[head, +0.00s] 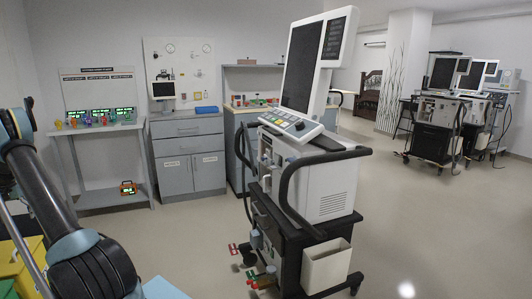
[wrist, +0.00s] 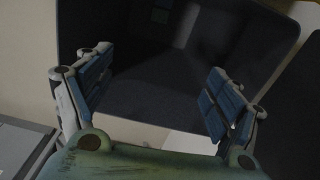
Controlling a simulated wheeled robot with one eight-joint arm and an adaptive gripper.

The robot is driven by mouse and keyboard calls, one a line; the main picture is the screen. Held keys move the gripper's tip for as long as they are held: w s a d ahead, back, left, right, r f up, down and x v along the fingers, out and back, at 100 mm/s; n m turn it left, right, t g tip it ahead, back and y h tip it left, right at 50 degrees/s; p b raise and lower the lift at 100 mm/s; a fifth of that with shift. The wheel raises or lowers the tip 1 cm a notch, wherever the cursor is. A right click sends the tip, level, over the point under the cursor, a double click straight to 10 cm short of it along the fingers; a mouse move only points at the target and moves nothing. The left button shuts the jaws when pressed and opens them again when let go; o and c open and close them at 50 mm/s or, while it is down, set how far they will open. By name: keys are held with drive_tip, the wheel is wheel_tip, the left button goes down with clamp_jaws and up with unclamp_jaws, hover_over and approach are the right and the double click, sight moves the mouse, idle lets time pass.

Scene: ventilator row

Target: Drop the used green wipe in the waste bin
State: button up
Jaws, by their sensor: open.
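My gripper (wrist: 158,62) is open in the wrist view, its two blue-padded fingers wide apart with nothing held between them. A dark, smooth panel or hollow with rounded edges lies beyond the fingers; I cannot tell which. I cannot make out the green wipe in either view. In the head view my gripper is out of sight; only arm links show at the left. A white open-topped bin (head: 326,268) hangs low on the front of the near ventilator cart. I cannot tell whether it is the waste bin.
The near ventilator (head: 318,180) stands at the centre, its handles sticking out. Yellow and green boxes (head: 26,262) are at the lower left, partly behind my arm. A shelf table (head: 98,130) and grey cabinet (head: 188,160) line the back wall.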

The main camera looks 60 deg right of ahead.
wheel_tip(320, 180, up, 8)
drive_tip(key=shift+r, duration=0.2)
idle(0.5)
